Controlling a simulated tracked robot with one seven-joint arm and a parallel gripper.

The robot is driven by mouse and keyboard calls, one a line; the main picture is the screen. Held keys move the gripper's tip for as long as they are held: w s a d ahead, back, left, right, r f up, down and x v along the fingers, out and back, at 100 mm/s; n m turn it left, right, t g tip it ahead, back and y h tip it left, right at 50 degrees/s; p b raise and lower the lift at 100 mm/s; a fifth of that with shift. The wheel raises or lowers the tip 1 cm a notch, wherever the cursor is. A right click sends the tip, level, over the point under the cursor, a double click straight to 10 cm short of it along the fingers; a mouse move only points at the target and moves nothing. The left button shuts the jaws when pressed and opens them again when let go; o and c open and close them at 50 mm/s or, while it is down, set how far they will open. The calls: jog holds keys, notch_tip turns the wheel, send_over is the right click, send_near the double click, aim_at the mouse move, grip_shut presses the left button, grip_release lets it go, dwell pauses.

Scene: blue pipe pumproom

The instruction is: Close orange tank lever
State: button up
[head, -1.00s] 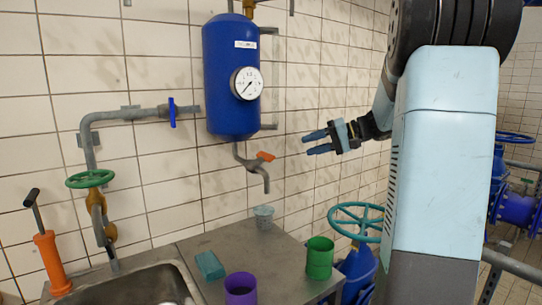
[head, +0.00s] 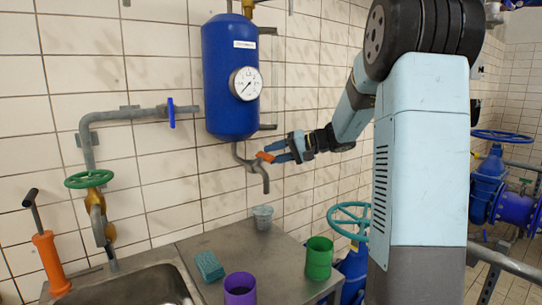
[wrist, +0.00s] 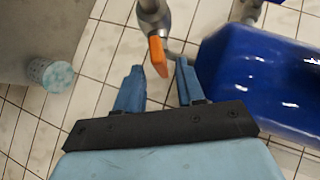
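The orange tank lever (head: 265,156) sits on the grey tap spout (head: 262,175) under the blue tank (head: 230,80). In the wrist view the lever (wrist: 158,56) lies just beyond and between my two blue fingertips, and the tap (wrist: 152,15) is behind it. My gripper (head: 275,152) is at the lever's right side in the head view, fingers pointing left. In the wrist view my gripper (wrist: 158,70) is open, with a clear gap between the fingers. I cannot tell whether a finger touches the lever. The tank (wrist: 265,80) also fills the wrist view's right side.
A glass-like cup (head: 263,217) stands on the metal counter below the tap, with a green cup (head: 319,258), a purple cup (head: 240,289) and a teal sponge (head: 209,266). A teal handwheel (head: 349,218) is right of the counter. The tiled wall is close behind.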

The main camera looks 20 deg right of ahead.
jog(key=shift+w+a+f, duration=0.2)
jog(key=shift+w+a, duration=0.05)
jog(key=shift+a, duration=0.2)
jog(key=shift+c, duration=0.4)
